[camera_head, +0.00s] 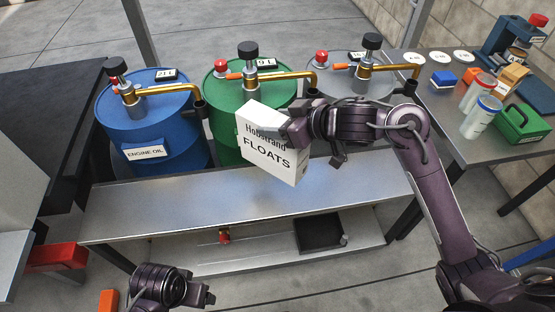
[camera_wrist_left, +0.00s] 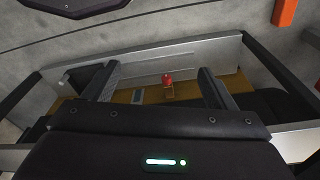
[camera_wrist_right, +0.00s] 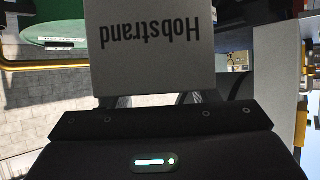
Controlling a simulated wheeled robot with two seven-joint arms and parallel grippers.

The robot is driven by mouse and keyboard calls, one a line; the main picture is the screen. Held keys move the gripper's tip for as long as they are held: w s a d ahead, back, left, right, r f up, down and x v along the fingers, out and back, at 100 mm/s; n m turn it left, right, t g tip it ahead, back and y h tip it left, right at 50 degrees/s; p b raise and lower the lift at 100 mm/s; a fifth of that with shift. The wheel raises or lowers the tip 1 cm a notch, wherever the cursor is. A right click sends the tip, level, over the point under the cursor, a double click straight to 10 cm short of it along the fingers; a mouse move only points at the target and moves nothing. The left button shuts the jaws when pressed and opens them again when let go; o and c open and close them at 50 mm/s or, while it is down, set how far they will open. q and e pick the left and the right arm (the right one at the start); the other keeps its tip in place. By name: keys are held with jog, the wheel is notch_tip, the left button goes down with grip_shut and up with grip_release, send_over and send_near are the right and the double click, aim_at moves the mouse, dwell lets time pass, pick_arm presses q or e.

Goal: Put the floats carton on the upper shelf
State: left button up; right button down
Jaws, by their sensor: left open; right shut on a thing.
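The floats carton (camera_head: 268,146) is a white box printed "Hobstrand FLOATS". My right gripper (camera_head: 290,130) is shut on it and holds it slightly tilted above the metal shelf unit, in front of the green drum. In the right wrist view the carton (camera_wrist_right: 150,45) fills the upper middle and hides the fingertips. The upper shelf (camera_head: 215,213) is a bare grey metal surface running across the middle. My left gripper (camera_head: 205,290) is low at the front of the unit; in the left wrist view its fingers (camera_wrist_left: 160,88) are apart and empty.
A blue drum (camera_head: 155,120), a green drum (camera_head: 225,90) and a grey drum with taps stand behind the shelf. The lower shelf (camera_head: 270,255) holds a small red item and a black tray (camera_head: 320,234). A side table (camera_head: 450,125) at right carries jars and boxes.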

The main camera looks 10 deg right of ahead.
aim_at(278, 156)
notch_tip(278, 156, down, 7)
jog(key=shift+r+b, duration=0.1)
jog(key=shift+b, duration=1.05)
notch_tip(278, 156, down, 4)
jog(key=shift+f+b, duration=0.1)
jog(key=shift+b, duration=0.75)
pick_arm(q)
jog(key=w+d+f+m+t+h, duration=0.1)
jog(key=w+d+t, duration=0.1)
jog(key=d, duration=0.3)
jog(key=shift+w+d+f+t+h, duration=0.2)
jog(key=shift+f+t+h, duration=0.2)
jog(key=shift+t, duration=0.2)
pick_arm(e)
jog(key=shift+f, duration=0.15)
jog(key=c, duration=0.5)
grip_release()
jog(key=shift+f, duration=0.15)
